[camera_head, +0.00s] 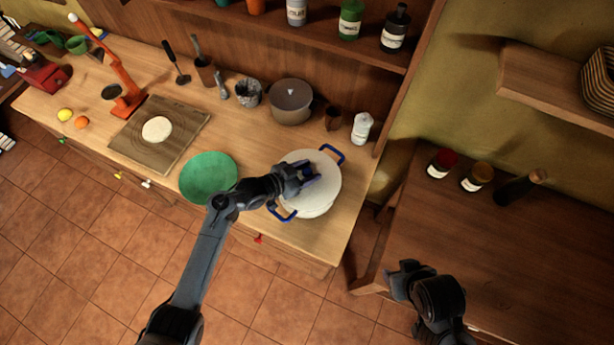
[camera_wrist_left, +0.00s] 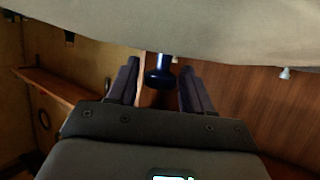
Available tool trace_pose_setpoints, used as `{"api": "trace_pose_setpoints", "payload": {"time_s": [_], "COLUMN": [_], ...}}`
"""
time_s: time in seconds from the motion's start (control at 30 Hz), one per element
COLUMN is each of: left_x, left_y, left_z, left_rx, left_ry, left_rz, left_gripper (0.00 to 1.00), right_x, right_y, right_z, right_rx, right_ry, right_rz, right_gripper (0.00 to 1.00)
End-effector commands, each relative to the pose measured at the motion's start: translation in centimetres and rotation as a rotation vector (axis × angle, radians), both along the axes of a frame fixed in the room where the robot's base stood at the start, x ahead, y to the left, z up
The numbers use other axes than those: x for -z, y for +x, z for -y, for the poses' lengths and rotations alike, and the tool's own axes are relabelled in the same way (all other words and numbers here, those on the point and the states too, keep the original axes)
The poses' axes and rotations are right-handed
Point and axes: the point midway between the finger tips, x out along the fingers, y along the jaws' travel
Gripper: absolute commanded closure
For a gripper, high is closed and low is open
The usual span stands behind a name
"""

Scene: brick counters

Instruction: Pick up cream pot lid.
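The cream pot (camera_head: 322,206) with blue side handles stands at the right end of the wooden counter, its cream lid (camera_head: 326,172) on top. My left gripper (camera_head: 309,175) is over the middle of the lid and hides its knob in the head view. In the left wrist view, the dark blue knob (camera_wrist_left: 160,72) stands out from the pale lid (camera_wrist_left: 220,28). My left gripper's fingers (camera_wrist_left: 160,88) are apart on both sides of the knob, with gaps showing. My right gripper (camera_head: 398,278) is away from the pot, by the right counter; its opening is unclear.
A green bowl (camera_head: 208,178) sits left of the pot. Behind are a grey-brown lidded pot (camera_head: 291,102), a small brown cup (camera_head: 333,118) and a white shaker (camera_head: 362,128). A shelf with bottles overhangs the back. Jars (camera_head: 442,163) stand on the right counter.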

Motion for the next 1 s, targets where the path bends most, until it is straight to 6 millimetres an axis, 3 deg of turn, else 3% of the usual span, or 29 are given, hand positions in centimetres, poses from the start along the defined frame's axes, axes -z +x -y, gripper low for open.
{"api": "trace_pose_setpoints", "payload": {"time_s": [0.03,0.3,0.77,1.0], "left_x": [0.0,0.0,-0.8,-4.1], "left_y": [0.0,0.0,0.0,0.1], "left_z": [0.0,0.0,0.0,0.0], "left_rx": [0.000,0.000,0.000,0.001], "left_ry": [0.000,0.001,0.000,0.000], "left_rz": [0.000,-0.001,0.002,0.006], "left_gripper": [0.58,0.99,1.00,1.00], "right_x": [0.0,0.1,0.1,0.3], "right_y": [0.0,-0.1,-0.1,-0.1], "right_z": [0.0,0.2,0.2,0.0], "right_rx": [-0.001,-0.006,-0.005,-0.002], "right_ry": [-0.001,-0.008,-0.007,-0.002], "right_rz": [-0.001,-0.001,-0.002,-0.002], "right_gripper": [0.55,0.55,0.55,0.55]}}
